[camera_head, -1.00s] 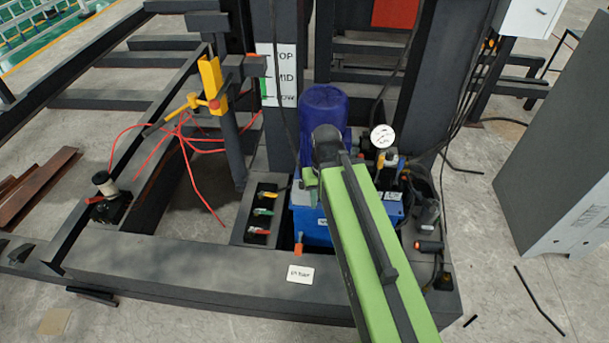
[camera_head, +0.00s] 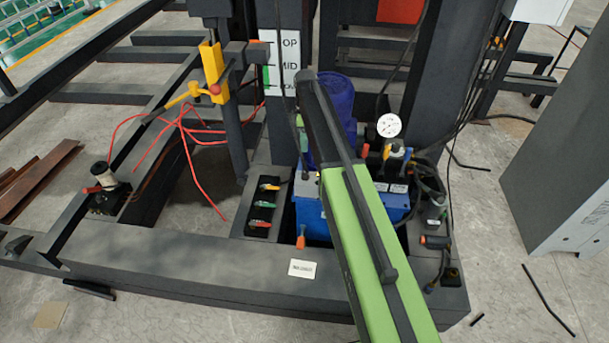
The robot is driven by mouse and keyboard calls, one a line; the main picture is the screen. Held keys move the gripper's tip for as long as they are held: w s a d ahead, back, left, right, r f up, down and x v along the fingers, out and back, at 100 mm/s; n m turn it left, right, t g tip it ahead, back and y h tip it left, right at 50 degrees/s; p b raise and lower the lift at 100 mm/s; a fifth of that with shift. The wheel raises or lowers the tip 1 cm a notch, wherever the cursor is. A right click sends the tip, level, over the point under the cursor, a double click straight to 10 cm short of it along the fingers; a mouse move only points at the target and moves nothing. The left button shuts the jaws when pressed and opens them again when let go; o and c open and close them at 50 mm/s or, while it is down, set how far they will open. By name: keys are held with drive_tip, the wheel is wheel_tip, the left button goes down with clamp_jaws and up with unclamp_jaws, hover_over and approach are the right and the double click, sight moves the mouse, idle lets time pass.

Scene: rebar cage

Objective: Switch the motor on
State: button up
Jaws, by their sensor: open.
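A dark blue motor (camera_head: 343,100) stands upright on a blue tank (camera_head: 309,220), partly covered by my arm. My green and black arm (camera_head: 375,250) rises from the bottom right and ends in front of the motor's left side. The gripper's fingers do not show. A small orange-topped part (camera_head: 301,240) stands at the tank's front left. A dark box with an orange end (camera_head: 435,242) sits right of the tank. I cannot tell which part is the motor switch.
A lever bank with coloured handles (camera_head: 263,207) lies left of the tank. A gauge (camera_head: 389,125) and hoses are at its right. A white label (camera_head: 302,268) lies on the front beam (camera_head: 190,257). A grey cabinet (camera_head: 565,150) stands at the right.

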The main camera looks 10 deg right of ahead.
sight(305, 172)
wheel_tip(305, 172, down, 18)
drive_tip(key=b, duration=1.7)
drive_tip(key=shift+s+r+b, duration=0.1)
drive_tip(key=shift+r+b, duration=0.1)
drive_tip(key=shift+b, duration=0.1)
drive_tip(key=shift+r, duration=0.15)
